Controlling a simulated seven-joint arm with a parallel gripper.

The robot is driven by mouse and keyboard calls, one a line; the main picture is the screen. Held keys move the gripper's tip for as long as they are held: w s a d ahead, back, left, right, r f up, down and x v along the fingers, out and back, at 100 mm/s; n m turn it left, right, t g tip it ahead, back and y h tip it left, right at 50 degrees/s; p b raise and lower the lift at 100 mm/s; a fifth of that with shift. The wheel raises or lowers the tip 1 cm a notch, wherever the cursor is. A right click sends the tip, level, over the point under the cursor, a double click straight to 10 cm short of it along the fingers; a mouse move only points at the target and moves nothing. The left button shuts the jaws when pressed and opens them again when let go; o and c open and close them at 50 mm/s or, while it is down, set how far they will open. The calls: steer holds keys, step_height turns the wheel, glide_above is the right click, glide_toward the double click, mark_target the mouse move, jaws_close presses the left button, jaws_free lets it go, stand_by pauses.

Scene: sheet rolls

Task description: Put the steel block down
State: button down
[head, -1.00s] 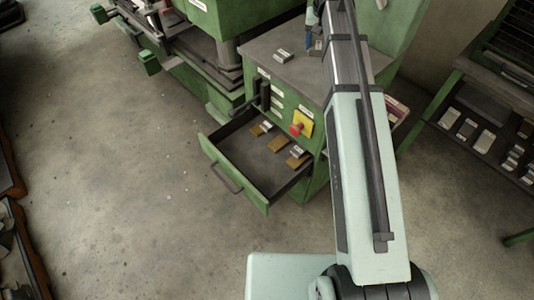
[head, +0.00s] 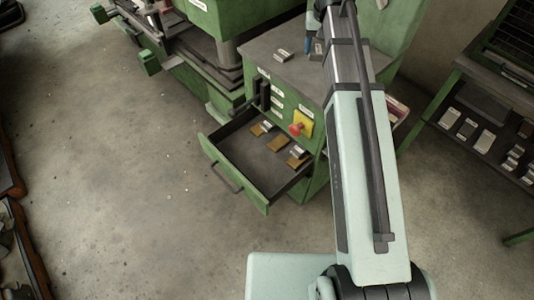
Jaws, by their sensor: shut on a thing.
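A small grey steel block (head: 281,55) lies on the dark top of the green cabinet (head: 262,48), left of my arm. My gripper (head: 313,46) shows only in part, as a small blue and dark shape over the cabinet top, right of that block and apart from it. It is shut on a steel block, which my own arm and the small scale hide, so I cannot tell whether that block touches the top.
An open drawer (head: 214,158) below the cabinet top holds several brass and grey pieces. A red knob on a yellow plate (head: 301,124) sits on the cabinet front. A green shelf (head: 447,98) with blocks stands at right. The floor (head: 110,200) at left is clear.

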steer(key=s+a+f+n, duration=0.2)
steer(key=a+f+n, duration=0.45)
steer(key=a, duration=0.35)
steer(key=n+g+y, duration=0.1)
steer(key=n+g, duration=0.1)
steer(key=n, duration=1.9)
glide_above(250, 166)
step_height(250, 166, down, 38)
steer(key=shift+m, duration=0.25)
steer(key=shift+w+d+f, duration=0.1)
steer(key=shift+d+f, duration=0.05)
steer(key=shift+f, duration=2.1)
steer(key=shift+d+f, duration=0.1)
steer(key=shift+f, duration=2.1)
steer(key=shift+f, duration=0.1)
steer(key=shift+c, duration=1.4)
jaws_free()
